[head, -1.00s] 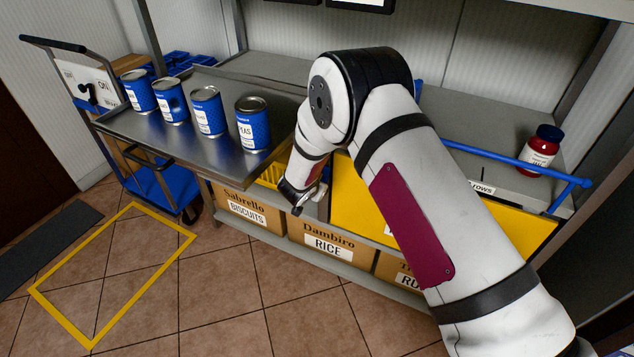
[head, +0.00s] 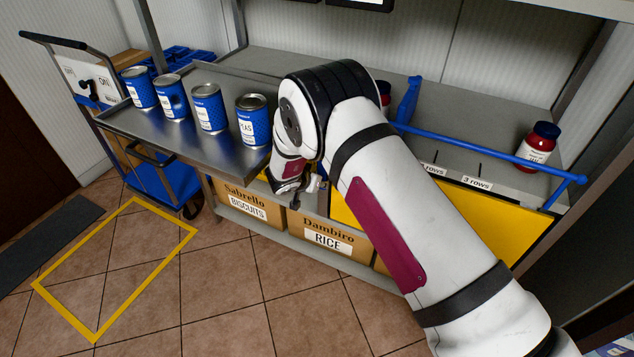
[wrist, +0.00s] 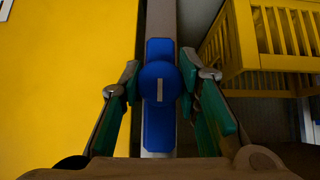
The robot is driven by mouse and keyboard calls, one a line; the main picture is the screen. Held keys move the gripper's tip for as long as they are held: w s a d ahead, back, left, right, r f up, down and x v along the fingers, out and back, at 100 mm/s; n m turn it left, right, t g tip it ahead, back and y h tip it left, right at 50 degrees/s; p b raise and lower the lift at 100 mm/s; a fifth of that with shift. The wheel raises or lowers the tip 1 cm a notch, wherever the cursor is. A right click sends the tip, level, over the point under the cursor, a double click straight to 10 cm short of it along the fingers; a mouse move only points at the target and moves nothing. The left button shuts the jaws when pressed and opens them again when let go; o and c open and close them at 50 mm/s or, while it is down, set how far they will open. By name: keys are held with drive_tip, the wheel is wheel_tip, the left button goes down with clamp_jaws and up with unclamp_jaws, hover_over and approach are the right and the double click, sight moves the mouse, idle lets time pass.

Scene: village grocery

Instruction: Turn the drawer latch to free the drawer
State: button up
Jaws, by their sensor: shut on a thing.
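The blue latch (wrist: 160,85) shows in the wrist view as a long bar with a round hub and a short pale mark. The bar and mark stand upright in the picture, in line with the grey post (wrist: 161,20) behind. My gripper (wrist: 160,75) is shut on the latch, one finger on each side of the hub. In the head view my gripper (head: 301,196) is low at the shelf front, and my arm hides the latch. A plain yellow panel, which may be the drawer front, fills the left of the wrist view (wrist: 65,75); a yellow panel also shows in the head view (head: 490,222).
A slatted yellow crate (wrist: 270,40) is close on the right in the wrist view. In the head view, a metal tray (head: 180,132) with several blue cans is left of my gripper. A blue rail (head: 480,150) and a red jar (head: 537,148) are at right. Boxes (head: 327,232) stand below.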

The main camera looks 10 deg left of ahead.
drive_tip(key=o, duration=1.2)
drive_tip(key=shift+c, duration=0.2)
drive_tip(key=v, duration=1.2)
drive_tip(key=shift+s, duration=0.1)
